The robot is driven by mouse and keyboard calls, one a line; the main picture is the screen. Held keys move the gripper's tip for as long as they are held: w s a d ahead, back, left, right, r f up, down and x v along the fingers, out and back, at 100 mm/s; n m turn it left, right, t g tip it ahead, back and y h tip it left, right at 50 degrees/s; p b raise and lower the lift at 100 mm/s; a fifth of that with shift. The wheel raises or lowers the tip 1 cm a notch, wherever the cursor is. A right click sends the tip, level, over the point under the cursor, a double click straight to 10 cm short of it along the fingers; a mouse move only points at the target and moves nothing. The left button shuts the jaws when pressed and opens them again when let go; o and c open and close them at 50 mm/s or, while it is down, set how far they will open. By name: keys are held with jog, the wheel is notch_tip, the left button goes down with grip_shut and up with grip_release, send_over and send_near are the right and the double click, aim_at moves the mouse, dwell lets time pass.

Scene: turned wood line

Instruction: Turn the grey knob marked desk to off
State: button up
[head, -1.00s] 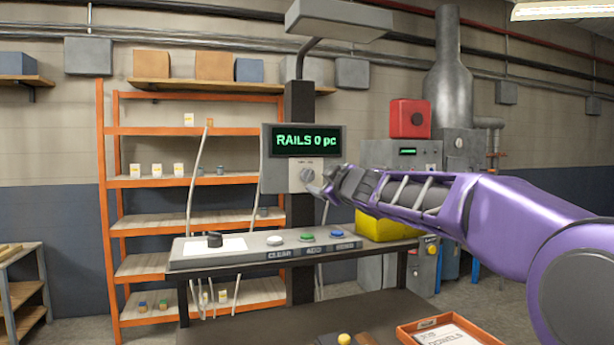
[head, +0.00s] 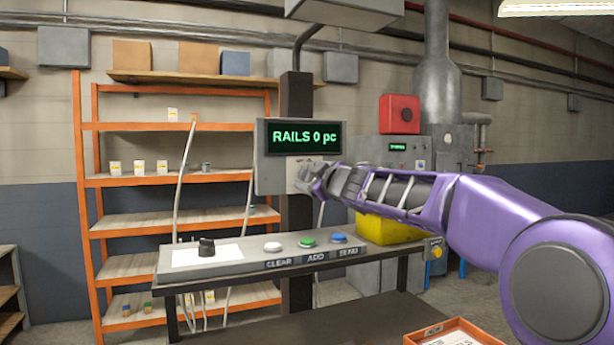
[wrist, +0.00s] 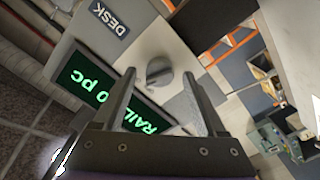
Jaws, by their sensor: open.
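The grey round knob (wrist: 158,71) sits on a pale square plate of the display box, with a raised bar across its face. The sign marked DESK (wrist: 110,18) is on the same box in the wrist view. My gripper (wrist: 160,78) is open, with one finger on each side of the knob in that view; I cannot tell whether either touches it. In the head view my gripper (head: 309,178) is in front of the box's lower right and hides most of the knob. The display (head: 304,137) reads RAILS 0 pc.
Below the box is a sloped console (head: 225,264) with white, green and blue buttons and a black knob (head: 206,247). A dark post (head: 296,105) carries the box. A yellow bin (head: 388,230) stands right of it, under my arm. An orange shelf rack (head: 180,126) stands behind.

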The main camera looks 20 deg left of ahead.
jog(key=shift+w, duration=0.1)
grip_shut()
dwell(0.5)
jog(key=n, duration=0.4)
jog(key=shift+a, duration=0.1)
jog(key=n, duration=0.4)
jog(key=shift+n, duration=0.4)
dwell(0.4)
